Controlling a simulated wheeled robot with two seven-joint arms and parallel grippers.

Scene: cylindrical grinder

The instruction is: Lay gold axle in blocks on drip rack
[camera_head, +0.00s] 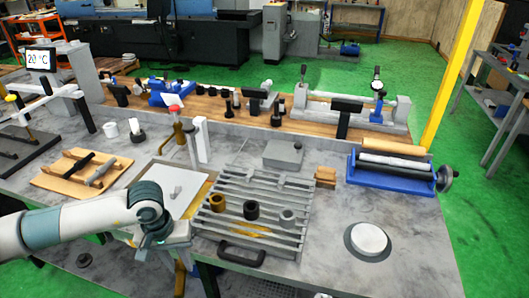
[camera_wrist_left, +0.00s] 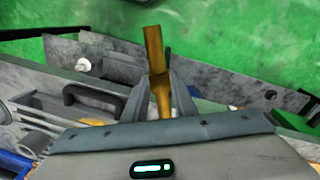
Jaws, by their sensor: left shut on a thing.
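My left gripper (camera_head: 180,252) is low at the front edge of the bench, left of the drip rack. In the left wrist view my left gripper (camera_wrist_left: 165,95) is shut on the gold axle (camera_wrist_left: 154,50), which has a wider end beyond the fingers. In the head view a gold length (camera_head: 181,278) shows below the gripper, mostly hidden. The grey slatted drip rack (camera_head: 222,227) lies right of the gripper. A brown-gold, a black and a grey hollow cylinder stand on it; separate support blocks are not clear. My right gripper is not in view.
A black handle (camera_head: 241,254) sticks out at the rack's front. A white disc (camera_head: 369,239) and a blue roller unit (camera_head: 392,172) stand to the right.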

